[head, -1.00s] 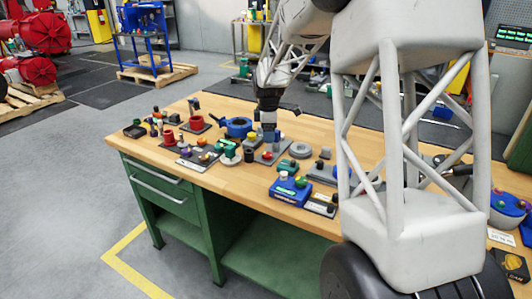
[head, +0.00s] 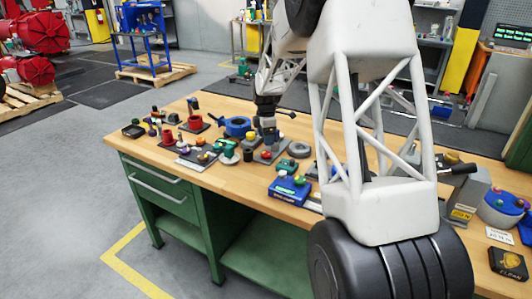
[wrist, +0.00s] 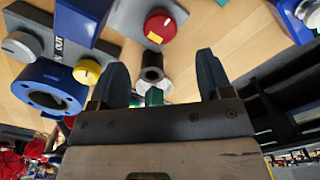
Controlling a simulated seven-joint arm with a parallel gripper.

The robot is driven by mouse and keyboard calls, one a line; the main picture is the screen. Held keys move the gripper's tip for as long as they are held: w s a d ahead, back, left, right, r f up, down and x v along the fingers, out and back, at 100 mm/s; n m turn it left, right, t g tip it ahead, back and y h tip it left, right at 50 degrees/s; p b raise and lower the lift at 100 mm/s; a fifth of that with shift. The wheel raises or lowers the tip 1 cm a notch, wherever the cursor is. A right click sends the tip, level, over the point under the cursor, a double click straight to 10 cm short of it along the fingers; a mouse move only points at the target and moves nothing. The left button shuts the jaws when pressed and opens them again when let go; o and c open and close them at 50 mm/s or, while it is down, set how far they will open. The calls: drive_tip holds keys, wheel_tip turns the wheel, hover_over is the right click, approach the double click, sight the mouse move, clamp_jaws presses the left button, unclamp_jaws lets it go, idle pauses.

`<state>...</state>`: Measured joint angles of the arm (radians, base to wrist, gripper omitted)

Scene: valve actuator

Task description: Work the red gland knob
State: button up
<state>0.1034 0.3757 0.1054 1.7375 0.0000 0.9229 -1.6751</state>
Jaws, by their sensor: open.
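A round red knob (wrist: 160,25) with a yellow mark sits on a grey base at the top of the wrist view. My gripper (wrist: 162,80) is open, with its two dark fingers apart and nothing held between them. The knob lies beyond the fingertips, apart from them. In the head view my gripper (head: 268,138) hangs low over the middle of the bench, above a grey plate with a small red part (head: 266,155). I cannot tell for sure that this part is the same knob. The fingertips are too small to make out there.
Close by in the wrist view are a black hollow cylinder (wrist: 152,68), a blue ring-shaped part (wrist: 45,90) and a yellow knob (wrist: 87,72). Several fixtures crowd the workbench (head: 210,170), including a blue box (head: 289,190).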

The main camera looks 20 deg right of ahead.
sight(266, 153)
drive_tip(key=shift+f, duration=3.75)
drive_tip(key=shift+c, duration=0.3)
drive_tip(key=c, duration=0.9)
drive_tip(key=shift+o, duration=0.2)
